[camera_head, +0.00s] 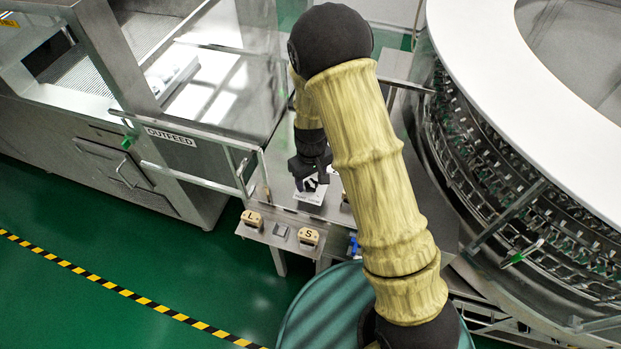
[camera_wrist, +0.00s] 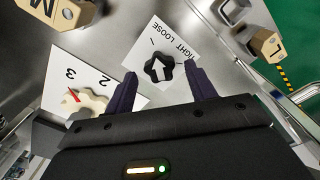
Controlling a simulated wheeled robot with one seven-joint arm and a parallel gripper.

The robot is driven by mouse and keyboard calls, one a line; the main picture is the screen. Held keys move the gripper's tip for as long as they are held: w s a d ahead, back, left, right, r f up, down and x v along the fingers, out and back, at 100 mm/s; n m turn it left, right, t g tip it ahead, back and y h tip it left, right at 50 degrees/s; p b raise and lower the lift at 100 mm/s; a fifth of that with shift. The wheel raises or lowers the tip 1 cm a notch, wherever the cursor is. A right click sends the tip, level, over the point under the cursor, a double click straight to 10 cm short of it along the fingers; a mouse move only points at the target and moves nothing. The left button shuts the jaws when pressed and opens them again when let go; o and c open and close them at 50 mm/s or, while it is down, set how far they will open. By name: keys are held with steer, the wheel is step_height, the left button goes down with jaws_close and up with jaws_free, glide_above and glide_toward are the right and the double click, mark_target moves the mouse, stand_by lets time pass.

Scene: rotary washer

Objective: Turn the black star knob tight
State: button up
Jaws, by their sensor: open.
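The black star knob (camera_wrist: 159,68) sits on a white label plate (camera_wrist: 140,58) marked "TIGHT" and "LOOSE" in the wrist view. A white pointer mark shows on the knob. My gripper (camera_wrist: 160,80) is open, with its two dark fingers apart and the knob showing between and just beyond their tips. I cannot tell whether either finger touches the knob. In the head view my gripper (camera_head: 309,178) hangs over the small white plate (camera_head: 312,194) on the metal table, and it hides most of the knob there.
A cream knob (camera_wrist: 88,102) with a red pointer sits on a numbered plate beside the left finger. Wooden blocks marked M (camera_wrist: 62,12) and L (camera_wrist: 266,45) stand nearby. In the head view, a block marked S (camera_head: 308,238) sits on the front ledge. The rotary washer (camera_head: 520,170) stands at right.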

steer(key=shift+f, duration=0.6)
steer(key=c, duration=1)
steer(key=shift+o, duration=0.2)
